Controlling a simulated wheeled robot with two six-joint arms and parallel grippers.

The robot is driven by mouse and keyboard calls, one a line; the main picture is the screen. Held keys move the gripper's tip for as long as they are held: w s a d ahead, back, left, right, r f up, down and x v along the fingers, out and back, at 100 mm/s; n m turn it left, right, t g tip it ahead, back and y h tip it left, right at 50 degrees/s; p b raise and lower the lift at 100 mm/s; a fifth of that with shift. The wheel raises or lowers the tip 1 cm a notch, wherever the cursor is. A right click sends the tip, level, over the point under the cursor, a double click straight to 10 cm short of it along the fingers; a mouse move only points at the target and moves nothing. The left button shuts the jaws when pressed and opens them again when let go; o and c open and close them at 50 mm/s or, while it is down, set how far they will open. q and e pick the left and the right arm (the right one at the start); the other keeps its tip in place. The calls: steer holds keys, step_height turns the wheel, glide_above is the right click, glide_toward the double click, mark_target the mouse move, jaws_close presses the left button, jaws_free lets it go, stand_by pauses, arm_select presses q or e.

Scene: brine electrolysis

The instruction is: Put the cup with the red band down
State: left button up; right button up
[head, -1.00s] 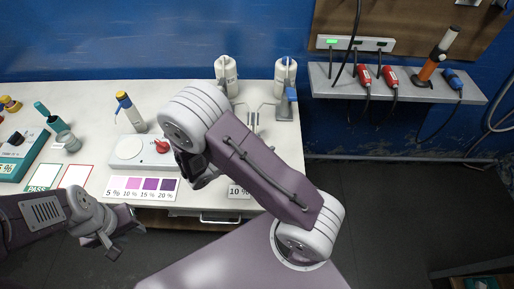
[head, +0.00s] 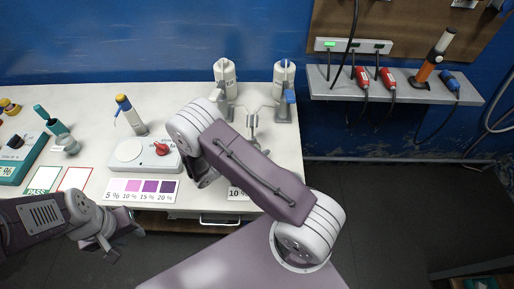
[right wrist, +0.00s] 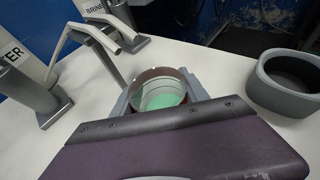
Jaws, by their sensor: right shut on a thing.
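The cup with the red band (right wrist: 160,88) shows in the right wrist view as a clear round cup with a dark reddish band near its rim and pale green inside. My right gripper (right wrist: 163,98) is shut on it, with a grey finger at each side. I cannot tell whether its base touches the table, as my own gripper body hides its lower part. In the head view my right arm hides the cup, and my right gripper is mostly hidden. My left gripper (head: 121,243) is open and empty, in front of the table's front edge.
The white table (head: 90,103) holds a white device with a red knob (head: 161,149), a colour chart (head: 142,191) and two dispensers (head: 225,82) at the back. A dark grey open container (right wrist: 288,82) stands right of the cup. Bare table lies between it and the dispensers.

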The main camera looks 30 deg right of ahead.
steer(key=o, duration=1.6)
steer(key=shift+r, duration=0.15)
steer(key=v, duration=0.7)
steer(key=shift+s+a, duration=0.1)
steer(key=shift+a, duration=0.2)
